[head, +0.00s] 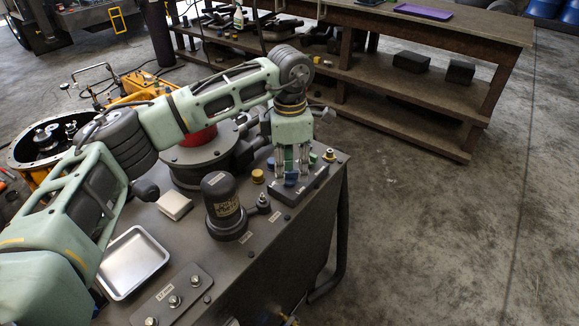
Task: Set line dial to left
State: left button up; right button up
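My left gripper (292,172) points straight down over a dark block (311,187) with a small white label, near the right edge of the grey bench top (250,262). My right gripper is not in view.
A black cylindrical unit (223,204) stands close left of the block. A yellow cap (257,176) and another yellow knob (329,155) are nearby. A silver tray (133,262) lies front left. A wooden workbench (430,35) stands behind; the floor at right is clear.

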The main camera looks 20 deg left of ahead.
aim_at(290, 171)
pick_arm(q)
jog(key=shift+a+f, duration=0.1)
notch_tip(290, 171, up, 12)
dwell(0.6)
dwell(0.4)
